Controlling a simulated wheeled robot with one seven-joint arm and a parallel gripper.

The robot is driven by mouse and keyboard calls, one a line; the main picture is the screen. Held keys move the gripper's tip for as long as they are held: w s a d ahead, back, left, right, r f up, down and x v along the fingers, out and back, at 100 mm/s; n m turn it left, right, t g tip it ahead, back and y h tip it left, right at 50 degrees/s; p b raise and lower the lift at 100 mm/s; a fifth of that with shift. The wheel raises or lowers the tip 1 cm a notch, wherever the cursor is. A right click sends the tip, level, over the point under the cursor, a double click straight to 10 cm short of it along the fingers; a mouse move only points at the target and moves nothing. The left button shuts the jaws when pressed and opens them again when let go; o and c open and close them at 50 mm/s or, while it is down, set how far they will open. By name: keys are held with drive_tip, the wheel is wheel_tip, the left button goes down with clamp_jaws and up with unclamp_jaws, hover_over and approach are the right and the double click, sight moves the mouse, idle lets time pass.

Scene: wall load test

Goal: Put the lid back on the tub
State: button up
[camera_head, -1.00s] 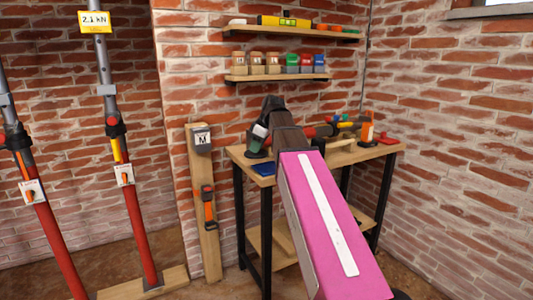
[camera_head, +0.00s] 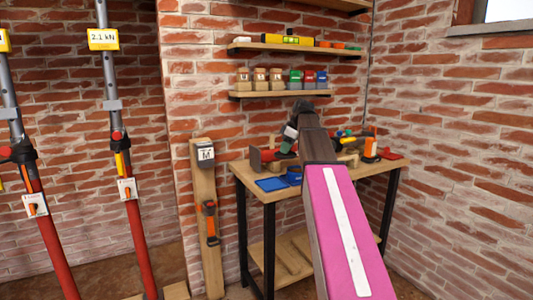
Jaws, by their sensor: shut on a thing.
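My gripper (camera_head: 284,151) is small and dark at the far end of my pink and black arm, angled down over the back left of the workbench (camera_head: 250,171). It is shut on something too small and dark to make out. A small blue thing (camera_head: 294,175), perhaps a tub, stands on the bench just left of my arm, below the gripper. A flat blue mat (camera_head: 271,184) lies at the front left. I cannot pick out the lid, and my arm hides part of the bench.
A red thing (camera_head: 262,157) stands at the bench's left. Orange (camera_head: 370,147) and red (camera_head: 391,154) things sit at its right. A wooden post (camera_head: 206,230) leans against the brick wall to the left.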

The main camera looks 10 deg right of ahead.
drive_tip(key=w+d, duration=0.2)
drive_tip(key=d, duration=0.4)
drive_tip(key=shift+s+a+f, duration=0.1)
drive_tip(key=shift+f, duration=1.5)
drive_tip(key=shift+s+a+f, duration=0.1)
drive_tip(key=shift+f, duration=1.5)
drive_tip(key=shift+f, duration=0.15)
drive_tip(key=o, duration=1.5)
drive_tip(key=shift+c, duration=0.2)
wheel_tip(320, 180, up, 7)
